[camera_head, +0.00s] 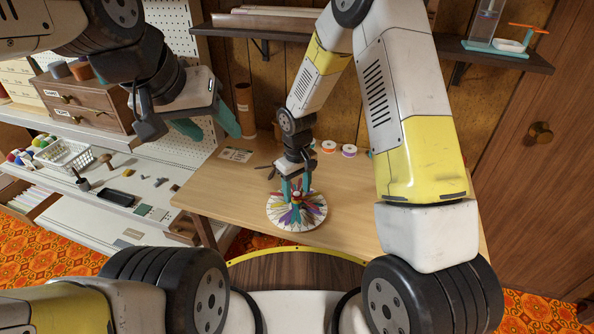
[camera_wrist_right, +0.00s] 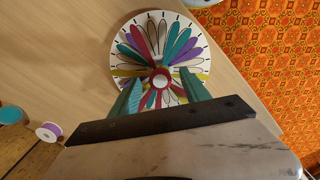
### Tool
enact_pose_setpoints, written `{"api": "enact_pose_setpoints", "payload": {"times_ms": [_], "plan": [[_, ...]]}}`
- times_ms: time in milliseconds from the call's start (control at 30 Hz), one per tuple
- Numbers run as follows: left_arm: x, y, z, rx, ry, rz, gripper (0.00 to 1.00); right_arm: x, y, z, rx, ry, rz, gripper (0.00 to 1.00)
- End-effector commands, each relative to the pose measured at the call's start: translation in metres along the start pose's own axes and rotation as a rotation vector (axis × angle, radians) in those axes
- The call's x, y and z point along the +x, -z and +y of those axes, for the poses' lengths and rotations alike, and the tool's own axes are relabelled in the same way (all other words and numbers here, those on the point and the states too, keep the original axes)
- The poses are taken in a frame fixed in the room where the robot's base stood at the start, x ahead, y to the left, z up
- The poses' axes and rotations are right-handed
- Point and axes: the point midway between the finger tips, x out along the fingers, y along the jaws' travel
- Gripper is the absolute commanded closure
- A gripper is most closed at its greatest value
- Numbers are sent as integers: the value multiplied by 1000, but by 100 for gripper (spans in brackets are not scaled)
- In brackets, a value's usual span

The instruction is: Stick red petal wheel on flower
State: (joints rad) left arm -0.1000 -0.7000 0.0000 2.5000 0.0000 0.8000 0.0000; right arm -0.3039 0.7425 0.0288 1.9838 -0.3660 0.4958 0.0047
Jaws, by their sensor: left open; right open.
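The flower (camera_head: 285,217) is a white round disc with colored petals in red, teal, purple, yellow and grey, lying on the wooden table. It also shows in the right wrist view (camera_wrist_right: 194,42). A small red ring with a pale center (camera_wrist_right: 160,80) is at the middle of the petals, with red petals around it; I cannot tell whether it is a separate wheel or attached. My right gripper (camera_head: 296,186) points down over the flower's middle, its open teal fingers on either side of the red ring. My left gripper (camera_head: 219,131) is open and empty, raised left of the table.
The table's right side looks clear.

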Motion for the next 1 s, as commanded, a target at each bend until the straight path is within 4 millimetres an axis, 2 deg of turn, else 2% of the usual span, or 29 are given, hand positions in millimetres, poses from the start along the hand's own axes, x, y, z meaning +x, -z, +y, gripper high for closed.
{"api": "enact_pose_setpoints", "payload": {"times_ms": [167, 500, 767, 867, 1000], "plan": [[0, 0, 0, 0, 0, 0, 45, -12, 1, 0, 1, -1, 2, 45], [0, 0, 0, 0, 0, 0, 45, -67, 1, 0, 1, -1, 2, 45], [0, 0, 0, 0, 0, 0, 45, -84, -2, 2, 7, -2, 7, 45], [0, 0, 0, 0, 0, 0, 45, -106, -8, 9, 38, -8, 34, 45], [0, 0, 0, 0, 0, 0, 45, -161, -32, 22, 119, -20, 107, 45]]}}
